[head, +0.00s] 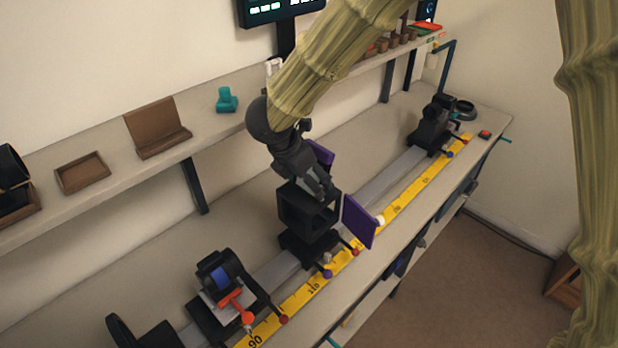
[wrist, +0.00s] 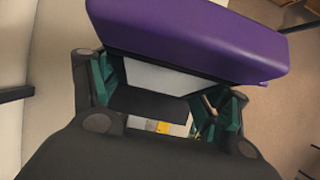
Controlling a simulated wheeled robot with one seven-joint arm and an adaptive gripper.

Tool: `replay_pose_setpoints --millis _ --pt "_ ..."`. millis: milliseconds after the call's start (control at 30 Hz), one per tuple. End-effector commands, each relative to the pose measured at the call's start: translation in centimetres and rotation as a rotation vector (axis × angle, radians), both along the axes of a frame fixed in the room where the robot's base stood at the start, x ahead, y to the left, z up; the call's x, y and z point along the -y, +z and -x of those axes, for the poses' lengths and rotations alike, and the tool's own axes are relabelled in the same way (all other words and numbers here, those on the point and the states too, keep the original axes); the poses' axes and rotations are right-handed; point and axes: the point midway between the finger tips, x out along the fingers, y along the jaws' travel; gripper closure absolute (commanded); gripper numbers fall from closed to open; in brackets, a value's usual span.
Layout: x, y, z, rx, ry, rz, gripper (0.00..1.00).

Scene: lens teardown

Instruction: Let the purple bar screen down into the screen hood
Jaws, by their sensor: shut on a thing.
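My gripper (head: 318,185) points down over the black screen hood (head: 311,216), a box-like frame on a carriage on the grey rail. Purple surfaces of the bar screen (head: 359,221) show to the right of the hood and behind my gripper; the gripper hides how they join. In the wrist view the purple bar (wrist: 185,38) is tilted across the top, with a pale panel (wrist: 168,78) below it. The gripper (wrist: 165,104) is shut on the screen, its teal pads on both sides. I cannot tell whether the screen touches the hood.
A yellow scale (head: 300,297) runs along the rail. A carriage with a blue lens and a red lever (head: 227,285) stands nearer, and a black carriage (head: 434,127) stands farther along. A shelf (head: 110,190) with trays and a teal block (head: 227,100) runs behind.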

Motion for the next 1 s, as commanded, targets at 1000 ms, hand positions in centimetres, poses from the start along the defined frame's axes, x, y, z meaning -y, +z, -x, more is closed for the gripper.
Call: replay_pose_setpoints --millis 1000 --pt "0.03 0.24 -0.19 0.075 -0.001 0.071 0.94"
